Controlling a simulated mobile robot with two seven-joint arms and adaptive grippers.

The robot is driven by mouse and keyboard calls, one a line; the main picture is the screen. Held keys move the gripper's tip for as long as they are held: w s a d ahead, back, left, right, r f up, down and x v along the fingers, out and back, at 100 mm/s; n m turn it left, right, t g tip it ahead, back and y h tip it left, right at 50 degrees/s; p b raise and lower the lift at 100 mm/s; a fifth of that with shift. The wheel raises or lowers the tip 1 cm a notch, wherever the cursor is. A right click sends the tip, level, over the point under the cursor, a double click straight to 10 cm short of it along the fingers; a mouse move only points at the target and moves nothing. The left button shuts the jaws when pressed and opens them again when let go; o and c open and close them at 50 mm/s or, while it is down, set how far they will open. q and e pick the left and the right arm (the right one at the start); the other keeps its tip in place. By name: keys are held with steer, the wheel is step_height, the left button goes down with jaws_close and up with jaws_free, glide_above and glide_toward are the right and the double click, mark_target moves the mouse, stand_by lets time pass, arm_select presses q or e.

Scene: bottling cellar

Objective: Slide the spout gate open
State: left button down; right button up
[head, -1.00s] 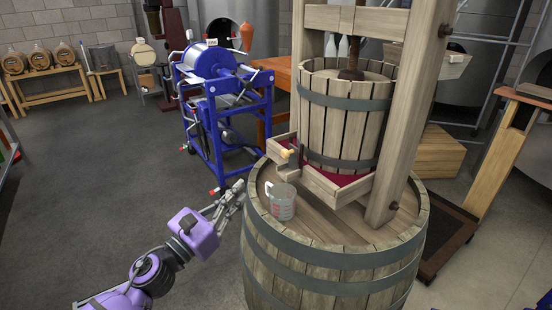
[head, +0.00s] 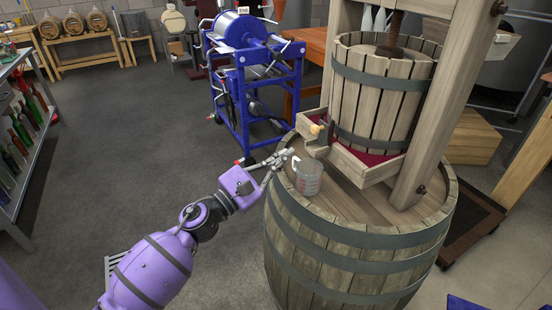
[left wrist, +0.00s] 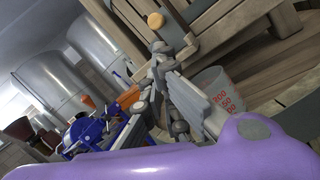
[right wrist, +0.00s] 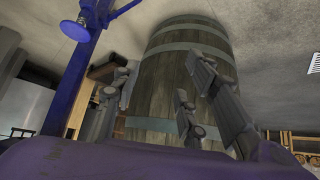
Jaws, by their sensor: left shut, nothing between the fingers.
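The spout gate (head: 327,135) is a small dark piece with a round yellow knob (head: 316,130), at the front left corner of the press tray (head: 362,169). I cannot tell how far it is slid. The knob also shows in the left wrist view (left wrist: 156,20). My left gripper (head: 291,153) is shut and empty, short of the knob and lower left of it in the head view. In the left wrist view its fingertips (left wrist: 159,47) appear just below the knob. My right gripper (right wrist: 157,72) is open and empty, with a barrel beyond it.
A clear measuring jug (head: 308,180) with red marks stands on the barrel top (head: 362,200), below the spout and close to my left fingers. A wooden basket (head: 380,95) and press post stand behind. A blue-framed machine (head: 250,80) is farther back. The floor at left is open.

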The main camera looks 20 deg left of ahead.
arm_select(q)
steer(key=shift+p+x, duration=0.6)
steer(key=shift+x, duration=2.5)
arm_select(e)
steer(key=shift+w+r, duration=0.1)
steer(key=shift+r, duration=0.6)
arm_select(q)
steer(key=shift+r, duration=0.1)
